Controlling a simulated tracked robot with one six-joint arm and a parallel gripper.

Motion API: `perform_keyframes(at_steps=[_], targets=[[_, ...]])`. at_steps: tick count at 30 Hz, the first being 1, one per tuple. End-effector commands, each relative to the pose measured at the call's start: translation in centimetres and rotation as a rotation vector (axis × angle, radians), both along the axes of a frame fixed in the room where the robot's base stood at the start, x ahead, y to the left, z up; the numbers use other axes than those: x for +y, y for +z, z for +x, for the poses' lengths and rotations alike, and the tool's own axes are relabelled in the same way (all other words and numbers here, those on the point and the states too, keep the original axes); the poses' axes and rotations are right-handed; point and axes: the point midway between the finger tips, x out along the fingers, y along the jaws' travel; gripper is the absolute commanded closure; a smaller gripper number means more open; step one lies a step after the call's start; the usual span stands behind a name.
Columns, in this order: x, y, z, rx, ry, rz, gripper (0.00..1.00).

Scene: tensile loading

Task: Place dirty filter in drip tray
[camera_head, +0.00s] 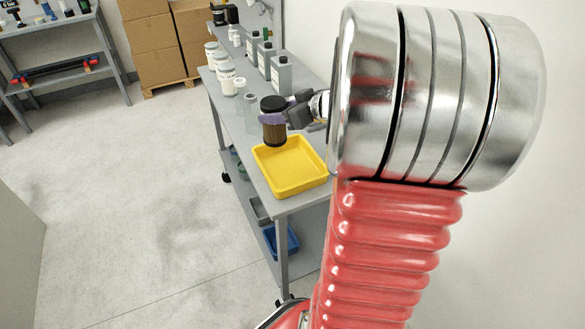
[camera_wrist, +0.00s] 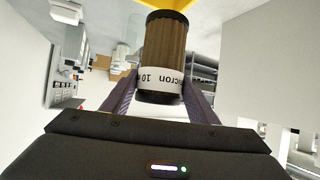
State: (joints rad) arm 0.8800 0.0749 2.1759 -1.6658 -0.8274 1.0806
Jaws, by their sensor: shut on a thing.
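The dirty filter (camera_head: 274,131) is a brown pleated cylinder with black end caps. In the wrist view the filter (camera_wrist: 165,50) shows a white band with dark lettering. My gripper (camera_head: 274,118) is shut on it, with purple fingers around its upper part in the head view. The drip tray (camera_head: 318,183) is a shallow yellow tray on the near end of the grey table. The filter is upright at the tray's far left edge in the head view, and I cannot tell whether it touches the tray. A yellow edge (camera_wrist: 205,5) shows at the top of the wrist view.
Grey bottles (camera_head: 281,73) and white jars (camera_head: 227,77) stand on the table (camera_head: 236,118) behind the tray. A blue bin (camera_head: 281,241) sits on the lower shelf. Cardboard boxes (camera_head: 158,45) stand at the back. The floor to the left is clear.

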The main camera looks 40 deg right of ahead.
Motion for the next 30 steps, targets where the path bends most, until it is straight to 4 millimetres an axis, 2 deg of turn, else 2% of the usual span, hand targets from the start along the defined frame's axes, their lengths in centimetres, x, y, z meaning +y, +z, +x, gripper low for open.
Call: perform_keyframes(at_steps=[3, 7, 20, 23, 30], targets=[[-1.5, -0.4, -2.1, -0.001, -0.005, 0.001, 0.78], [-2.2, -0.6, -3.3, -0.001, -0.004, 0.000, 0.78], [-2.3, -1.0, -3.5, -0.001, -0.001, 0.001, 0.78], [-2.3, -1.9, -3.5, 0.000, -0.003, 0.003, 0.78], [-2.3, -5.8, -3.5, 0.001, -0.002, 0.004, 0.78]])
